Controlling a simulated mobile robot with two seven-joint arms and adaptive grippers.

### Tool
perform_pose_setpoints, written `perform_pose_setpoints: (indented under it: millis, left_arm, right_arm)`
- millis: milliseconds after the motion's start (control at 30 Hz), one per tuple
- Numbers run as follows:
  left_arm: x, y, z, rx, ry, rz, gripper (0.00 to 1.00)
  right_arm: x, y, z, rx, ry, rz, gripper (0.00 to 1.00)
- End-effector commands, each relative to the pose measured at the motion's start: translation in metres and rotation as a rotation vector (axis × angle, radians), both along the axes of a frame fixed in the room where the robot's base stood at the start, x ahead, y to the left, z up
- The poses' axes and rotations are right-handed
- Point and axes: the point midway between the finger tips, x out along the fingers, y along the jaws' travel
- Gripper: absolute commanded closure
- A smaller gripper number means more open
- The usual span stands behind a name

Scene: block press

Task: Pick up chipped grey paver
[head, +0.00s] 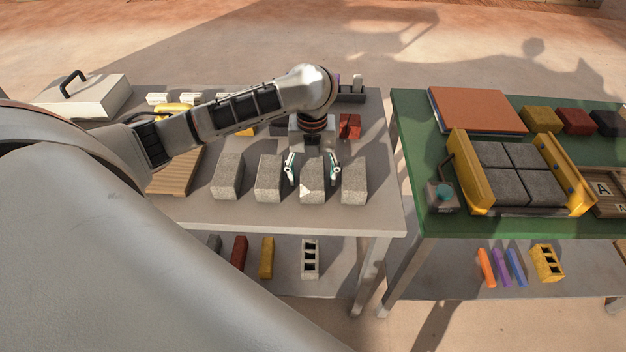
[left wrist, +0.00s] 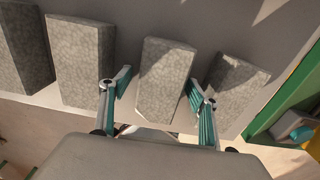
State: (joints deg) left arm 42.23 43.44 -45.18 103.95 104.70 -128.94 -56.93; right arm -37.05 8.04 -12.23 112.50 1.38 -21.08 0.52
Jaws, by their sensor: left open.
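The chipped grey paver (head: 313,194) stands third from the left in a row of grey pavers on the light table, with a pale patch on its near face. My left gripper (head: 312,172) is open, pointing down, with a finger on either side of this paver. In the left wrist view the same paver (left wrist: 165,82) shows between the two teal-lined fingers (left wrist: 158,105), with gaps on both sides. I cannot tell how far down the fingers reach beside it. My right gripper is not in view.
Neighbouring pavers stand close on the left (head: 268,180) and right (head: 354,180). A red block (head: 349,127) lies behind. On the green table (head: 425,140) to the right, a yellow-sided press (head: 468,175) holds several grey pavers. A gap separates the tables.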

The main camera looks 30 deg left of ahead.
Motion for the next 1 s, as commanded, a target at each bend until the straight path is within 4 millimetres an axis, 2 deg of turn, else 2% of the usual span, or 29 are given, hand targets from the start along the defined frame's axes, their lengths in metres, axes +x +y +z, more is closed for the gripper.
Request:
perform_pose_setpoints:
  millis: [133,300,367,733,867,1000]
  left_arm:
    - [0.000,0.000,0.001,0.000,0.000,0.000,0.42]
    - [0.000,0.000,0.001,0.000,0.000,0.000,0.86]
    - [0.000,0.000,0.001,-0.001,-0.001,0.000,1.00]
    - [0.001,0.000,0.009,-0.001,-0.004,-0.001,1.00]
    - [0.002,0.000,0.028,0.000,-0.009,-0.001,1.00]
    - [0.003,0.001,0.059,0.001,-0.010,-0.001,1.00]
  right_arm:
    - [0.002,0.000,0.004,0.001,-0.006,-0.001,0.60]
    - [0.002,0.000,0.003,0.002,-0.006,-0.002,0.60]
    - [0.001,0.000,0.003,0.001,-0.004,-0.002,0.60]
    - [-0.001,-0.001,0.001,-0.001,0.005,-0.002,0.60]
    - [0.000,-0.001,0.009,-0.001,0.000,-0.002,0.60]
    - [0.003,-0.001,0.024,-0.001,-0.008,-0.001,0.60]
